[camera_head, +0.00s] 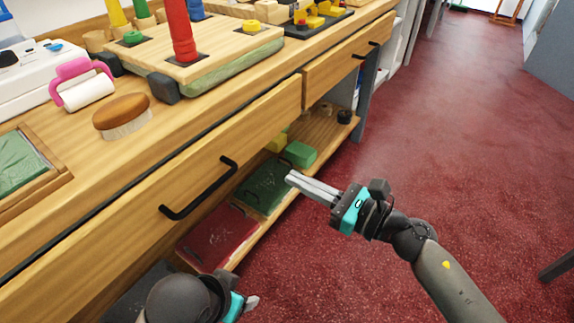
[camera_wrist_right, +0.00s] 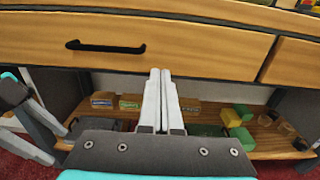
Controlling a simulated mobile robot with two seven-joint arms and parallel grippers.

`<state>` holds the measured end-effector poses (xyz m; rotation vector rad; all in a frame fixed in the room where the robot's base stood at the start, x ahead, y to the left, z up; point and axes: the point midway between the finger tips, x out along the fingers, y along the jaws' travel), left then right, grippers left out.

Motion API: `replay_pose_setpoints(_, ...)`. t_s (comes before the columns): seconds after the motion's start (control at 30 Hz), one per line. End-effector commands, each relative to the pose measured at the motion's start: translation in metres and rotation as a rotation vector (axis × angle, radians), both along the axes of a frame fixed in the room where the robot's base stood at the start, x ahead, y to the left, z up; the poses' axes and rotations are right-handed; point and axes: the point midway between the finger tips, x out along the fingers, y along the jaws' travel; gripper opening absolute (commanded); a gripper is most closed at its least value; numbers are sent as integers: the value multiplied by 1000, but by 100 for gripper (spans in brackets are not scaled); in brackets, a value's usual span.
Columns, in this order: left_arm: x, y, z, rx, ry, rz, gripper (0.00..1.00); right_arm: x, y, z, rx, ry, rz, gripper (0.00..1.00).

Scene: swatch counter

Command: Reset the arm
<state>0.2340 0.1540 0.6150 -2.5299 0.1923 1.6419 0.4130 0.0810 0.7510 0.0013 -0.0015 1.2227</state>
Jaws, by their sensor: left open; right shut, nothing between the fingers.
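My right gripper (camera_head: 313,187) is in front of the counter's lower shelf, over the red floor, with its fingers together and nothing between them. Its closed fingers also show in the right wrist view (camera_wrist_right: 161,100), pointing at the shelf below the drawer. My left gripper (camera_head: 246,303) is low at the bottom of the head view, in front of the counter; only part of its fingers shows beside the dark wrist. Its jaws look apart, and nothing is seen in them.
The counter has a wooden drawer with a black handle (camera_head: 199,188). A green box (camera_head: 299,154) and a red mat (camera_head: 217,235) lie on the lower shelf. A wooden brush (camera_head: 122,114) and a pink roller (camera_head: 82,83) are on top.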

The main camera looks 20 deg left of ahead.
Motion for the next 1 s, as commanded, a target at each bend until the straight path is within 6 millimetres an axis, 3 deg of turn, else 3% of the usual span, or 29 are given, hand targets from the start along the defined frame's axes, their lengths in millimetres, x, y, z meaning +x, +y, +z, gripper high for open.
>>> replay_pose_setpoints(0.27, 1, -1, -2, -1, 1, 0, 62, -1, -4, 2, 17, 14, -12, 0)
replay_pose_setpoints(0.47, 1, -1, -2, -1, 1, 0, 62, 17, -21, 29, 268, 235, -198, 0)
replay_pose_setpoints(0.6, 0, 0, -2, -1, 1, 0, 62, 37, -59, 44, 587, 529, -413, 0)
replay_pose_setpoints(0.7, 0, 0, -2, -1, 1, 0, 62, 45, -94, 40, 820, 747, -559, 0)
replay_pose_setpoints(0.87, 0, 0, -2, -1, 1, 0, 62, 41, -151, 10, 1193, 1094, -786, 0)
replay_pose_setpoints(1.0, 0, 0, -2, -1, 1, 0, 62, 16, -192, -31, 1515, 1382, -985, 0)
